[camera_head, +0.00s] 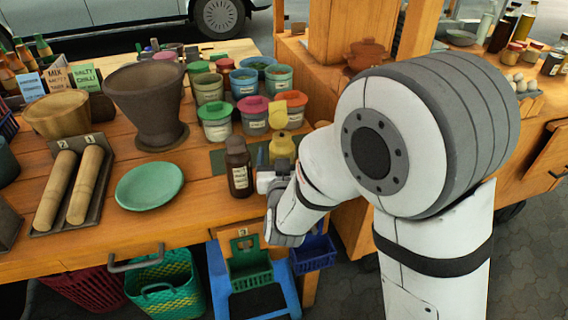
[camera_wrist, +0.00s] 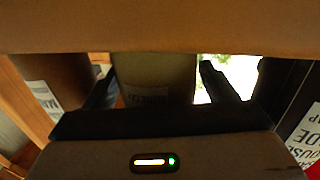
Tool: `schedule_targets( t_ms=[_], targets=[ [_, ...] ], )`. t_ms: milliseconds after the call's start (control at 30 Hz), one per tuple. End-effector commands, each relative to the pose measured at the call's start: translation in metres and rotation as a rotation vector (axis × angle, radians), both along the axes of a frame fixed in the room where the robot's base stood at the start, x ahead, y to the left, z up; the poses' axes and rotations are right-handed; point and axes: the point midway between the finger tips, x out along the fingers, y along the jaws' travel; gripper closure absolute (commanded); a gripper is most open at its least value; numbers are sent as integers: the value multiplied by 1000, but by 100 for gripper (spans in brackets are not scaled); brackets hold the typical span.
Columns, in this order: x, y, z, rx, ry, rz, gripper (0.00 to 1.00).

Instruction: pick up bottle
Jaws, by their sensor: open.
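A dark brown bottle (camera_head: 239,172) with a pale label stands upright near the front edge of the wooden table. A yellow bottle (camera_head: 282,149) stands just right of and behind it. My gripper (camera_head: 266,181) is low at the table's edge, close to both bottles, partly hidden by my own wrist. In the wrist view, the two dark fingers of my gripper (camera_wrist: 160,88) are apart. A dim tan, labelled surface (camera_wrist: 150,75) shows between or beyond them; I cannot tell which object it is or whether it touches the fingers.
Several lidded tubs (camera_head: 215,122) crowd behind the bottles. A green plate (camera_head: 150,186), a dark mortar (camera_head: 148,100) and a tray with two wooden rollers (camera_head: 72,190) stand to the left. A blue stool (camera_head: 222,270) with a green basket (camera_head: 250,268) is below the table's front edge.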

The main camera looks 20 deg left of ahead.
Motion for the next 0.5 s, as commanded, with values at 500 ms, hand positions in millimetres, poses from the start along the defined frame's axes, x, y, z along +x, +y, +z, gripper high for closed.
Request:
schedule_targets(
  t_ms=[500],
  targets=[
    [1,-1,0,0,0,-2,47]
  ],
)
